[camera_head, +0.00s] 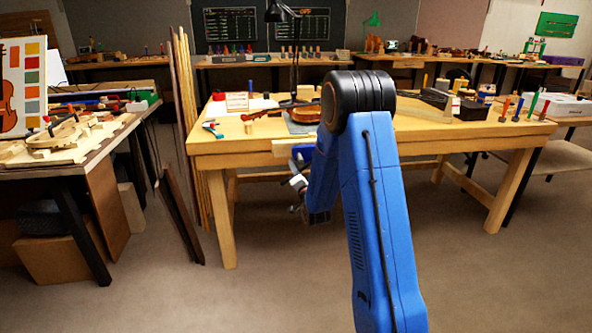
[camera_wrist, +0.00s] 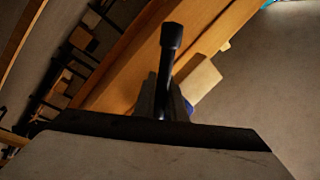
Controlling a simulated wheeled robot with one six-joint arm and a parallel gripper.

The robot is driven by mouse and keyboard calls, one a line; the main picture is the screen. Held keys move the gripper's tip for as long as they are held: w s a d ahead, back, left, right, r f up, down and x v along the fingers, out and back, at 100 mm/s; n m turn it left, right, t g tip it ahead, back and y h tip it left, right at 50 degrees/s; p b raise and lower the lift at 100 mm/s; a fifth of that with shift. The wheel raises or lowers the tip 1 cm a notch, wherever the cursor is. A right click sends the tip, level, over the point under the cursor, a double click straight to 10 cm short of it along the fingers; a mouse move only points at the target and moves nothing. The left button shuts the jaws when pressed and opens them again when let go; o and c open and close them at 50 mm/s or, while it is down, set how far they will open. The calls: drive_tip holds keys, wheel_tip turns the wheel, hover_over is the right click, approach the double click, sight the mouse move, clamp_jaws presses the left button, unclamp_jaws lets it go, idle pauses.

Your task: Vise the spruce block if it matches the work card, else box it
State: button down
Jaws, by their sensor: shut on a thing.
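My gripper (camera_wrist: 163,98) is shut on a black bar with a knobbed end (camera_wrist: 171,38), which looks like a vise handle. In the head view my gripper (camera_head: 298,184) is low in front of the bench's front edge, partly hidden by my blue arm. A pale wooden piece (camera_wrist: 198,80) shows beside the bar. A pale wooden piece also juts from the bench front (camera_head: 291,146). I cannot tell whether it is the spruce block or a vise jaw.
The wooden bench (camera_head: 225,145) carries a violin (camera_head: 262,114), a lamp and a dark tray (camera_head: 474,110). A side table (camera_head: 75,160) with violin parts stands at left, with long wood strips (camera_head: 185,110) leaning beside it. The floor in front of the bench is clear.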

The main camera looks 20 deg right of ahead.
drive_tip(key=shift+s+a, duration=0.1)
idle(0.3)
drive_tip(key=c, duration=1.8)
unclamp_jaws()
